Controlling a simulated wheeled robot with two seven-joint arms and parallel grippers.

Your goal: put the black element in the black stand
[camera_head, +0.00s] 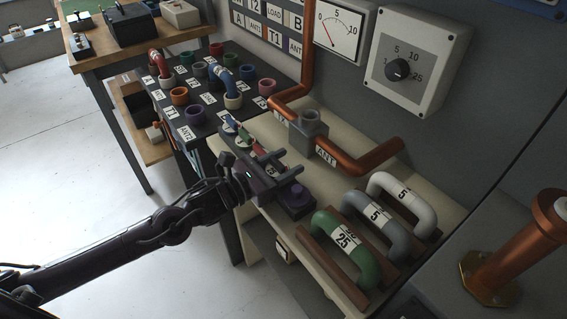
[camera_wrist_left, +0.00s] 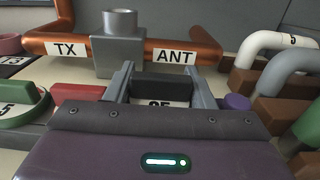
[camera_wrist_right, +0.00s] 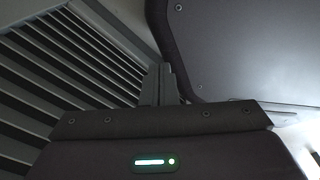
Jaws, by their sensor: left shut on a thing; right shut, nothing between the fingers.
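My left gripper (camera_head: 291,162) is over the black stand (camera_head: 303,211) on the cream bench. In the left wrist view its two grey fingers are shut on the black element (camera_wrist_left: 165,82), which has a white label partly hidden by the gripper body. I cannot tell whether the element is seated in the stand or just above it. A purple element (camera_head: 292,192) sits at the stand's near end, right beside the gripper. A red element (camera_wrist_left: 78,92) and a green one (camera_wrist_left: 22,106) are on the other side. My right gripper (camera_wrist_right: 162,80) is shut and empty, away from the bench.
A copper pipe (camera_head: 345,160) with a grey block (camera_head: 308,135) runs just behind the stand. Green (camera_head: 340,240), grey (camera_head: 378,218) and white (camera_head: 408,190) handles stand to the right. A dark panel with coloured sockets (camera_head: 180,96) is at the left.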

